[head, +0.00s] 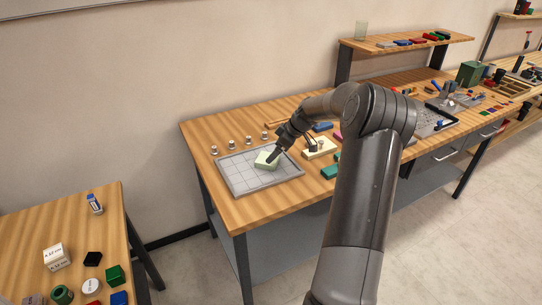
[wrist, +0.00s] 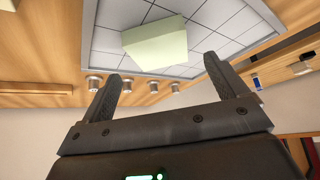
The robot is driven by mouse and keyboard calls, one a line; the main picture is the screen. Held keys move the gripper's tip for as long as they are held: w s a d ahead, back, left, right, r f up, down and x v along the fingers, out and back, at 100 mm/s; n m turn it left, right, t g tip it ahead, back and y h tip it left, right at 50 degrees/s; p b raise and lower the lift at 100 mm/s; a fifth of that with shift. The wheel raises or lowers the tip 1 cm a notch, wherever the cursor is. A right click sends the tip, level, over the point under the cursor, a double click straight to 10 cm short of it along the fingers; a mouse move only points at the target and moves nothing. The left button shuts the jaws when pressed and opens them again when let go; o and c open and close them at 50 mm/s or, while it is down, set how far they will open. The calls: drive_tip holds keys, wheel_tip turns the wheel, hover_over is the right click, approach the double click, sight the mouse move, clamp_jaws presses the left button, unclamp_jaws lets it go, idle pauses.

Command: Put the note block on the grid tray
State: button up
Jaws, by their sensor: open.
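The note block (head: 265,160) is a pale green block lying on the grid tray (head: 237,180), right of the tray's middle and towards its back. The tray is grey with a square grid and lies flat on the wooden bench. In the wrist view the note block (wrist: 156,43) rests on the grid tray (wrist: 213,22), beyond my fingertips. My gripper (head: 274,158) is close to the block in the head view. In the wrist view my gripper (wrist: 160,82) has its two fingers wide apart with nothing between them. The block's underside is hidden.
Several small metal cylinders (head: 232,142) stand along the tray's back edge. A cream block (head: 319,148) and a green block (head: 330,171) lie to the tray's right. The bench's front left corner (head: 238,222) is clear. A second table (head: 60,220) stands at the left.

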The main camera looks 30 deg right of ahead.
drive_tip(key=v, duration=0.7)
drive_tip(key=s+a+r+m+h, duration=0.1)
drive_tip(key=s+a+r, duration=0.3)
drive_tip(key=a, duration=0.3)
drive_tip(key=s+a+r+m+g+h, duration=0.1)
drive_tip(key=s+a+r+h, duration=0.1)
drive_tip(key=s+a+r, duration=0.35)
drive_tip(key=s+a+r+m+h, duration=0.1)
drive_tip(key=s+a+r, duration=0.15)
drive_tip(key=a, duration=0.55)
drive_tip(key=s+a+m+t, duration=0.1)
drive_tip(key=s+a, duration=0.3)
drive_tip(key=s, duration=0.8)
drive_tip(key=s+a+m, duration=0.4)
drive_tip(key=s, duration=0.7)
drive_tip(key=shift+s+a+m+t+h, duration=0.3)
drive_tip(key=shift+s+t, duration=0.05)
drive_tip(key=shift+t, duration=0.05)
